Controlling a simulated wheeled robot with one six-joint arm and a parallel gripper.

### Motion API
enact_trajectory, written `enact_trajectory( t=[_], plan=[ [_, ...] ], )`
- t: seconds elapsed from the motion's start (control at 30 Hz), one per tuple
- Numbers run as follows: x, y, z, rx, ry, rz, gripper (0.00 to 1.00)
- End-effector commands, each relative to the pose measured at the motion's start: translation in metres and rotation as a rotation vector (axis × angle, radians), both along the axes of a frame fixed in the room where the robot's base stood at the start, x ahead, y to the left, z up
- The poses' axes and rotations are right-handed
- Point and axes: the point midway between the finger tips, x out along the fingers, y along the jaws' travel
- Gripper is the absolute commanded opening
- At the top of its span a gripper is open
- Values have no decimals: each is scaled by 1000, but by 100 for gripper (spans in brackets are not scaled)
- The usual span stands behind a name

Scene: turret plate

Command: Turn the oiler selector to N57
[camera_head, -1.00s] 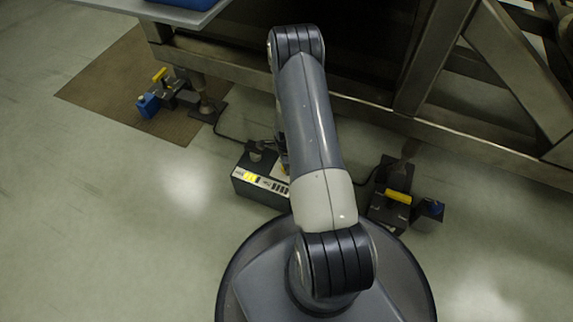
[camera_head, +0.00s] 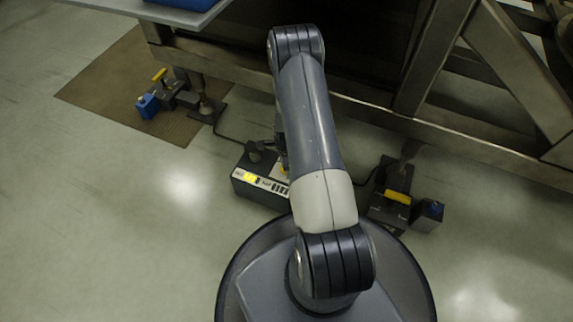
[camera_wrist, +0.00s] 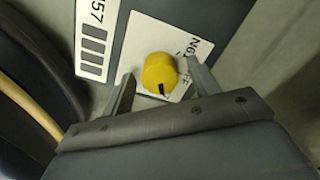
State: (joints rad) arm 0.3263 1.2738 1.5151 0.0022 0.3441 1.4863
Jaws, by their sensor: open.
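The oiler selector is a round yellow knob (camera_wrist: 159,72) with a dark pointer mark on its side nearest my gripper. It sits on a white label plate (camera_wrist: 133,48) with print beside it that reads like N61 at the right. In the wrist view my gripper (camera_wrist: 160,80) is open, with one finger on each side of the knob. I cannot tell whether the fingers touch it. In the head view the dark oiler box (camera_head: 258,190) stands on the floor, and my arm hides most of its right side and my gripper's fingers.
A second label (camera_wrist: 92,40) on the box ends in 57 above black bars. Two pedal-like units with yellow bars (camera_head: 397,197) (camera_head: 160,75) stand on either side, the left one on a brown mat (camera_head: 85,92). A metal frame (camera_head: 430,60) rises behind. The left floor is clear.

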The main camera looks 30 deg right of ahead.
Motion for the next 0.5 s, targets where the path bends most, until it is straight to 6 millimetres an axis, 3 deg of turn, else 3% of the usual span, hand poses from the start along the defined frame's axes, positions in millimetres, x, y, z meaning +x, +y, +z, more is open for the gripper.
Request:
enact_trajectory(
  t=[0.5],
  plan=[
    [0,0,92,-1,-3,-1,58]
  ],
)
